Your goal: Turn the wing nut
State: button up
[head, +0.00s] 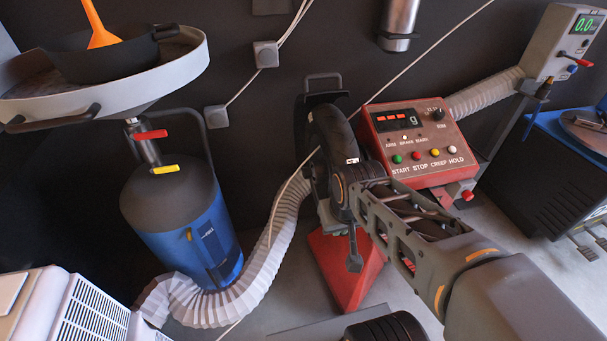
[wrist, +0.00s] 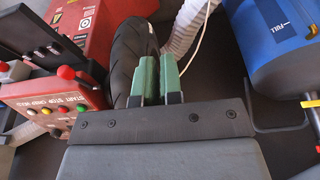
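I cannot make out a wing nut in either view; it may be hidden or too small. My gripper shows in the wrist view as two green fingers (wrist: 158,72) side by side, with at most a narrow gap between them. I see nothing held between the fingertips. They point toward a black tyre (wrist: 130,62), and I cannot tell whether they touch it.
A red control box (head: 417,142) with coloured buttons stands close beside the tyre. A blue tank (head: 190,232) with red and yellow handles stands left. A white ribbed hose (head: 283,222) curves between tank and tyre. A thin cable (head: 430,50) crosses the scene.

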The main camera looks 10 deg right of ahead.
aim_at(306, 173)
jog(key=k, duration=0.6)
jog(key=u, duration=1)
jog(key=i, duration=1.1)
jog(key=u, duration=0.2)
